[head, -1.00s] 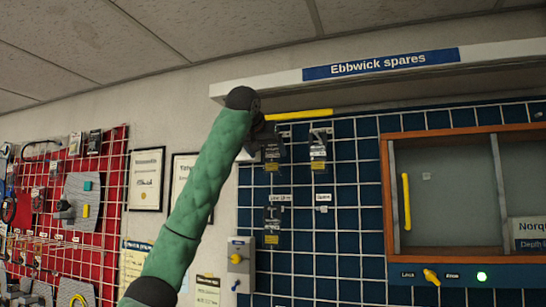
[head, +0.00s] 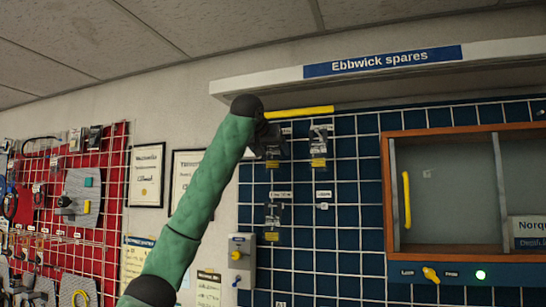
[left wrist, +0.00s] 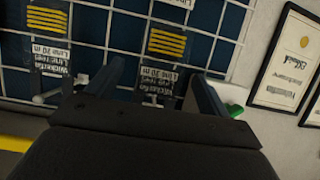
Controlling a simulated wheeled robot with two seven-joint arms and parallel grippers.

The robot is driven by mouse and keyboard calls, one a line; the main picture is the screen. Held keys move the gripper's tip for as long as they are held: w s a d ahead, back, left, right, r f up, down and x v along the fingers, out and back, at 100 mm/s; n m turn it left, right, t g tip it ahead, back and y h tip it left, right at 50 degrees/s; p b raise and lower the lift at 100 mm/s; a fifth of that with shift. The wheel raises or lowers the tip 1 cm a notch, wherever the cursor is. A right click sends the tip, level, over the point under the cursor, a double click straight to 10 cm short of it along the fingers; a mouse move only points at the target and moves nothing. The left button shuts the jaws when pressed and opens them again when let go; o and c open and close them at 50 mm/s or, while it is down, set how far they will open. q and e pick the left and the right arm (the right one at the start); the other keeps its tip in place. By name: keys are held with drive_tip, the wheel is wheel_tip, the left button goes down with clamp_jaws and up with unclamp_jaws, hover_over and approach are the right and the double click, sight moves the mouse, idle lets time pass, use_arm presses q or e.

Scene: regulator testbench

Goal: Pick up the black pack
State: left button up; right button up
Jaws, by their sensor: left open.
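Several dark packs with yellow stripes and white labels hang on the blue wire grid. In the head view one pack (head: 318,147) hangs upper right and another pack (head: 273,222) hangs lower. A further pack (head: 272,163) is mostly hidden behind my left gripper (head: 268,143). In the left wrist view a pack (left wrist: 163,55) shows upside down between the two fingers of my left gripper (left wrist: 155,92), which are apart and on either side of it. I cannot tell whether they touch it. Another pack (left wrist: 46,30) hangs to the left there. My right gripper is out of view.
A white shelf (head: 240,88) with a blue sign overhangs the grid, close above my left arm. A yellow bar (head: 300,112) runs under it. A wood-framed cabinet (head: 388,190) stands right. A grey switch box (head: 241,258) and framed papers (head: 147,177) are left of the grid.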

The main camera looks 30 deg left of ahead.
sight(271, 151)
use_arm(q)
drive_tip(key=shift+w+p, duration=0.2)
drive_tip(key=shift+p, duration=0.25)
drive_tip(key=shift+w+a+p, duration=0.1)
drive_tip(key=shift+w+p, duration=0.2)
drive_tip(key=shift+p, duration=0.1)
drive_tip(key=p+x, duration=0.2)
drive_tip(key=shift+w+a+f, duration=0.1)
drive_tip(key=shift+w+a, duration=0.15)
drive_tip(key=shift+p+x, duration=0.5)
drive_tip(key=shift+x, duration=0.3)
drive_tip(key=shift+d+f, duration=0.1)
drive_tip(key=c, duration=1.2)
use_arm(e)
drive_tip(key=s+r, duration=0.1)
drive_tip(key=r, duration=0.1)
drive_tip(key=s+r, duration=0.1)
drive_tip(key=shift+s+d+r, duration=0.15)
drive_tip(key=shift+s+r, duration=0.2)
